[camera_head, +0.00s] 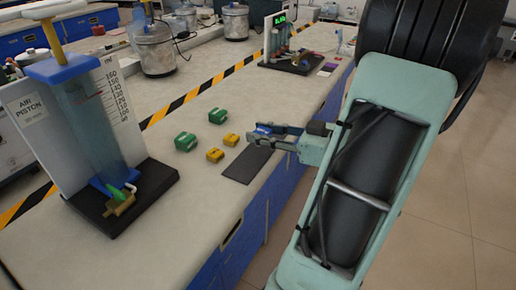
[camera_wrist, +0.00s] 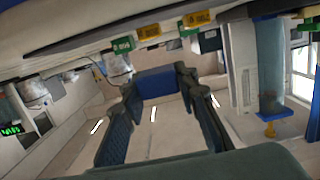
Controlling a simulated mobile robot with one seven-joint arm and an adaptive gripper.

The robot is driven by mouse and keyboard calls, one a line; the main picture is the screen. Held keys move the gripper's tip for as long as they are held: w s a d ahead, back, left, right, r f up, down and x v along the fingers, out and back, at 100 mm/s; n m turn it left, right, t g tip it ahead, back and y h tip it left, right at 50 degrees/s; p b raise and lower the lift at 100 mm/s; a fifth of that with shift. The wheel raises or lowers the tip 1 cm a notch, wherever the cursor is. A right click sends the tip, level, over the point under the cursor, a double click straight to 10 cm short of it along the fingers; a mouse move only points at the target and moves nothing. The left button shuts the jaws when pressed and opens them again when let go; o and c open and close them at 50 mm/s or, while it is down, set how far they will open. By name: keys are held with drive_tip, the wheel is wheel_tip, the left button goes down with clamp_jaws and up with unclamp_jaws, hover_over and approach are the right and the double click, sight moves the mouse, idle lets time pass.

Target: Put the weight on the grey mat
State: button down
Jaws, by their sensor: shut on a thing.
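My gripper (camera_head: 265,136) is shut on a blue weight (camera_head: 263,128), held between the fingertips near the far end of the grey mat. In the wrist view the blue weight (camera_wrist: 155,82) spans the gap between my two dark fingers. The grey mat (camera_head: 243,168) is a dark, flat rectangle near the counter's front edge, with nothing seen lying on it. My fingers cover part of its far end in the head view. The exact height of the weight above the counter is hard to tell.
Left of the mat are a yellow weight (camera_head: 231,139), another yellow one (camera_head: 215,155), a green weight (camera_head: 185,142) and another green one (camera_head: 217,116). An air piston stand (camera_head: 100,130) is at left. A device with a green display (camera_head: 283,45) stands farther back.

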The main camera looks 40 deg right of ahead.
sight(260, 152)
drive_tip(key=shift+w+f, duration=0.35)
drive_tip(key=shift+f, duration=0.05)
drive_tip(key=shift+w+a+f+b, duration=0.1)
drive_tip(key=shift+w+f+b, duration=0.15)
drive_tip(key=shift+f, duration=0.7)
drive_tip(key=shift+w+f+b, duration=0.1)
drive_tip(key=shift+f+b, duration=0.15)
drive_tip(key=shift+f, duration=0.7)
drive_tip(key=shift+f, duration=0.15)
drive_tip(key=c, duration=1.5)
unclamp_jaws()
drive_tip(key=shift+s+r, duration=0.2)
drive_tip(key=p+v, duration=0.1)
drive_tip(key=v, duration=1)
drive_tip(key=shift+s, duration=0.3)
